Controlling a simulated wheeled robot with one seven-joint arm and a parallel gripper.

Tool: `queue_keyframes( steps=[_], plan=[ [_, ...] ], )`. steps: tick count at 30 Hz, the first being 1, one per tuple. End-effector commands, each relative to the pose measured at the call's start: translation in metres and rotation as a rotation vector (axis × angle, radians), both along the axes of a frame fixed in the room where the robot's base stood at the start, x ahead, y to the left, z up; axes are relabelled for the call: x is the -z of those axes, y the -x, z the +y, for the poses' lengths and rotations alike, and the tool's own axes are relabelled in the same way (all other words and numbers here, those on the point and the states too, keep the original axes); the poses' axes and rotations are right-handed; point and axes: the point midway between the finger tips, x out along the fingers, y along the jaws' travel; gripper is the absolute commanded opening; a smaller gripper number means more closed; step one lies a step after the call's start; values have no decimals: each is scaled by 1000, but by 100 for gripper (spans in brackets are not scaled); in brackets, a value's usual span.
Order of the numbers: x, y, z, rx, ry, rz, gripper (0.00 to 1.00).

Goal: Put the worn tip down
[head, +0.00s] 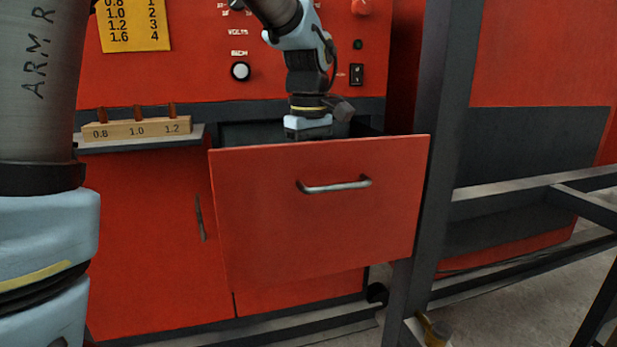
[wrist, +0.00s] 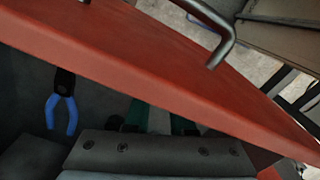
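My gripper (head: 308,128) is lowered into the open red drawer (head: 318,225), behind the drawer's front panel. Its fingertips are hidden by that panel in the head view. No worn tip is visible in either view. The wrist view shows the drawer's red front edge (wrist: 150,75) and blue-handled pliers (wrist: 61,107) lying inside. A partly hidden green and white thing (wrist: 155,118) is beside them.
A wooden block (head: 137,129) marked 0.8, 1.0 and 1.2 holds copper-coloured tips on a ledge left of the drawer. A yellow number chart (head: 135,25) is above it. A dark steel post (head: 430,150) stands close right of the drawer, with rails beyond.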

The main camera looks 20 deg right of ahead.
Motion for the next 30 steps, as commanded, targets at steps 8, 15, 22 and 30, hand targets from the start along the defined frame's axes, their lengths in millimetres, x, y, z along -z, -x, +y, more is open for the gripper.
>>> queue_keyframes(
  steps=[8, 15, 22, 30],
  plan=[
    [0, 0, 0, 0, 0, 0, 47],
    [-5, 0, 0, 0, 1, 0, 47],
    [-38, 0, -1, 0, 4, -3, 47],
    [-94, -1, -1, -1, 3, -3, 47]
  ],
)
